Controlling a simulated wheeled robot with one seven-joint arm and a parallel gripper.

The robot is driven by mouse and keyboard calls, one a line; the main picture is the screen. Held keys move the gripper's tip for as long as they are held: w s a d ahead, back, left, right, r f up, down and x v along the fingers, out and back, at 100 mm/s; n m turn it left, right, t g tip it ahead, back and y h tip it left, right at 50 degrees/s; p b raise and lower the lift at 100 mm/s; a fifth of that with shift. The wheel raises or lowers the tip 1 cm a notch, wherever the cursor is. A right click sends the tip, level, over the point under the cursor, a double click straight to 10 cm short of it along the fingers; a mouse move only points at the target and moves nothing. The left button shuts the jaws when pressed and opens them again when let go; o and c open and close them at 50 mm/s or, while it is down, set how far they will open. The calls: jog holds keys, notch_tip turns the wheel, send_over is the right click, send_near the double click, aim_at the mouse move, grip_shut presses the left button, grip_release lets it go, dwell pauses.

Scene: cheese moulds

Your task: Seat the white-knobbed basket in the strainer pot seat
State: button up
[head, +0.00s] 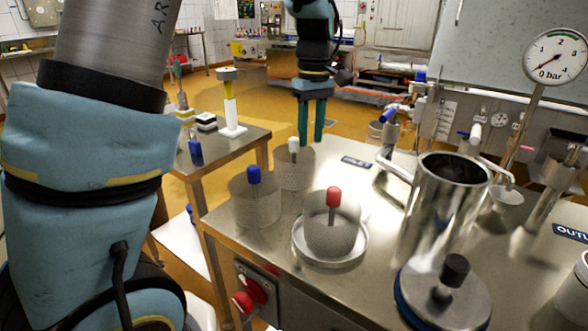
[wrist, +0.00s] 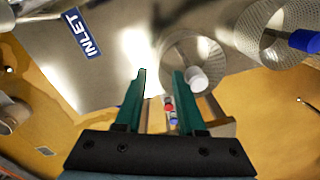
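The white-knobbed basket (head: 295,172) is a perforated mesh cup standing at the back left of the steel table, its white knob upright. In the wrist view the basket (wrist: 192,48) is seen from above, with the knob just right of the right finger. My gripper (head: 311,142) is open and empty, pointing down near this basket; its green fingers also show in the wrist view (wrist: 160,74). The knob is not between the fingers. An open, tall steel pot (head: 440,200), which looks like the strainer pot, stands at the right; its inner seat is hidden.
A blue-knobbed basket (head: 255,205) stands close to the white-knobbed one. A red-knobbed basket (head: 331,225) sits on a round dish (head: 356,256). A black-knobbed lid (head: 468,305) lies before the pot. Pipework (head: 390,150) stands behind the pot. The table between baskets and pipework is clear.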

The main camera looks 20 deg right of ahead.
aim_at(294, 159)
jog(key=shift+a+f, duration=0.15)
jog(key=shift+f, duration=3.3)
jog(key=shift+c, duration=0.4)
grip_shut()
